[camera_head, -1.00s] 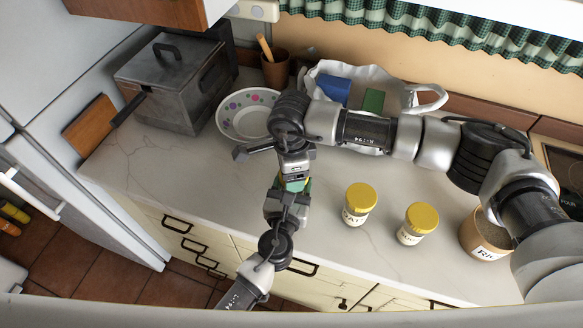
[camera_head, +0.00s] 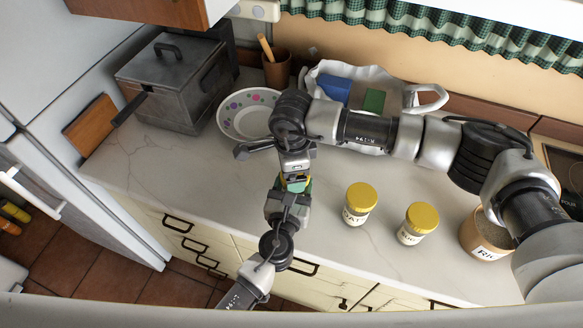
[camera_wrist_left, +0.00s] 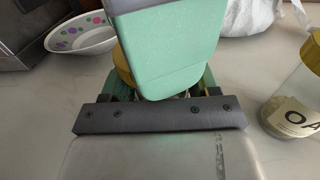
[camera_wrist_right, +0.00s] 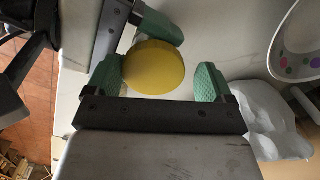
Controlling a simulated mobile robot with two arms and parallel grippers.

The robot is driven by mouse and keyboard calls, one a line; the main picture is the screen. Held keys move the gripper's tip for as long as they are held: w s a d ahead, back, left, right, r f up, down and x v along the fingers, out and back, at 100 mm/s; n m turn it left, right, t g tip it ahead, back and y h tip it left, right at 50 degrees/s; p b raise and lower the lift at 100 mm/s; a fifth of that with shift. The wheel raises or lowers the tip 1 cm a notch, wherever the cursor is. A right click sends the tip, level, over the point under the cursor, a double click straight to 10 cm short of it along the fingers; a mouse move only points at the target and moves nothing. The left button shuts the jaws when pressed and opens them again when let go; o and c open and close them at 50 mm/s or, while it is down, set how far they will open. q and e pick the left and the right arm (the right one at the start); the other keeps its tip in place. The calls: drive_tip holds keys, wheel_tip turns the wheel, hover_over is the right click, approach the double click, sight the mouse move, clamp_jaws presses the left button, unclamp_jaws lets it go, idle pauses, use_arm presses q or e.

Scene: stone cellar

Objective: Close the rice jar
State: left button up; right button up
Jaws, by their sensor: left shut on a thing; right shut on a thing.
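The rice jar (camera_head: 487,238), with a label that reads "Ri", stands at the right of the counter, partly behind my right arm. Its top shows no yellow lid and looks brown inside. My right gripper (camera_head: 297,178) and left gripper (camera_head: 292,190) meet over the counter's front part. A round yellow lid (camera_wrist_right: 155,66) lies between their green fingers, and both are shut on it. In the left wrist view, a green finger hides most of the yellow lid (camera_wrist_left: 123,64). I cannot tell whether anything is attached under it.
Two yellow-lidded jars, one labelled oats (camera_head: 359,204) and another (camera_head: 418,223), stand between the grippers and the rice jar. A spotted bowl (camera_head: 230,122), a metal pot (camera_head: 172,90) and a white bag (camera_head: 400,77) are behind. The left front counter is clear.

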use_arm(q)
drive_tip(key=shift+w+d+r, duration=0.15)
drive_tip(key=shift+w+r, duration=0.05)
drive_tip(key=shift+r, duration=0.6)
use_arm(e)
drive_tip(key=shift+s+d+f, duration=0.15)
drive_tip(key=shift+d+f, duration=0.25)
drive_tip(key=shift+f, duration=0.3)
use_arm(q)
clamp_jaws()
use_arm(e)
drive_tip(key=shift+o, duration=0.6)
drive_tip(key=o, duration=0.3)
use_arm(q)
drive_tip(key=shift+f, duration=0.3)
use_arm(e)
drive_tip(key=r, duration=0.9)
drive_tip(key=shift+w+a+r, duration=0.2)
drive_tip(key=shift+a, duration=0.15)
use_arm(q)
drive_tip(key=o, duration=1.4)
unclamp_jaws()
drive_tip(key=shift+a, duration=0.2)
drive_tip(key=shift+c, duration=0.2)
drive_tip(key=shift+s, duration=0.15)
